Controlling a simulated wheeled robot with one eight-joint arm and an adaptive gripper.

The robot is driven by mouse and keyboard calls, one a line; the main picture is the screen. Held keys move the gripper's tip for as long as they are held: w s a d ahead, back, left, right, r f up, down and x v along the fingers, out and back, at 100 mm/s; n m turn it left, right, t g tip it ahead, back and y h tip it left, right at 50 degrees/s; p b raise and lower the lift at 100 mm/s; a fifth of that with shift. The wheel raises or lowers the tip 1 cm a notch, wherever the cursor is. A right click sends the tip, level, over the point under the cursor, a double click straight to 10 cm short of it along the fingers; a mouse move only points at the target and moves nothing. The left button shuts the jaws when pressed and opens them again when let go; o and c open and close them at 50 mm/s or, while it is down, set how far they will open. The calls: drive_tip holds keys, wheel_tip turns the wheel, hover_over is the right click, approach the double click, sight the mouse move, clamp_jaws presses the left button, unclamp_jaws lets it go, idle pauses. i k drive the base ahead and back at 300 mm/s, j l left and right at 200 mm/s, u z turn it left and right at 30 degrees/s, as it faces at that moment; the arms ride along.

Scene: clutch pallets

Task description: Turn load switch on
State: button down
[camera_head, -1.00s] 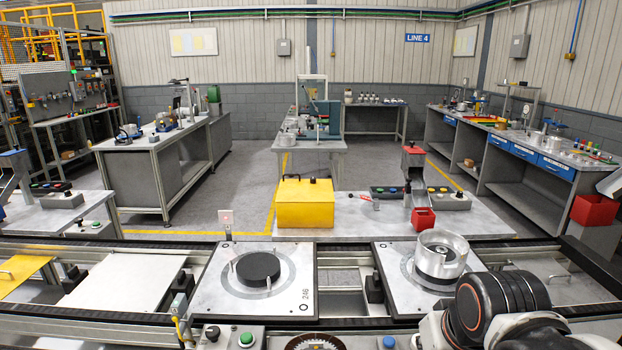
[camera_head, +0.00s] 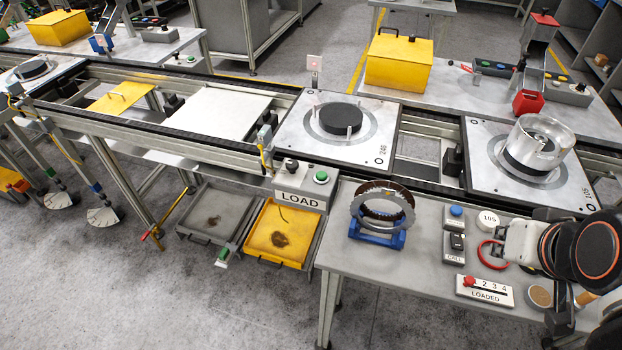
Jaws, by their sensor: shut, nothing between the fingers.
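The LOAD switch box (camera_head: 299,187) is a grey box with a white LOAD label on its front, mounted at the near side of the conveyor. It has a black knob (camera_head: 291,166) on the left and a green button (camera_head: 321,177) on the right. Which way the knob is set is too small to tell. My arm shows at the right edge, well to the right of the box, with nothing touching the box. I cannot make out my gripper's fingers.
A near bench (camera_head: 405,265) holds a ring on a blue stand (camera_head: 378,238), a blue-button box (camera_head: 456,216), a red ring (camera_head: 492,255) and a LOADED counter (camera_head: 484,291). Pallets (camera_head: 372,150) sit on the conveyor behind. A yellow tray (camera_head: 276,236) lies below the box.

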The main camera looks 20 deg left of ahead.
sight(292, 165)
drive_tip(key=j, duration=0.65)
drive_tip(key=i+j, duration=0.1)
drive_tip(key=j, duration=0.6)
drive_tip(key=u, duration=0.05)
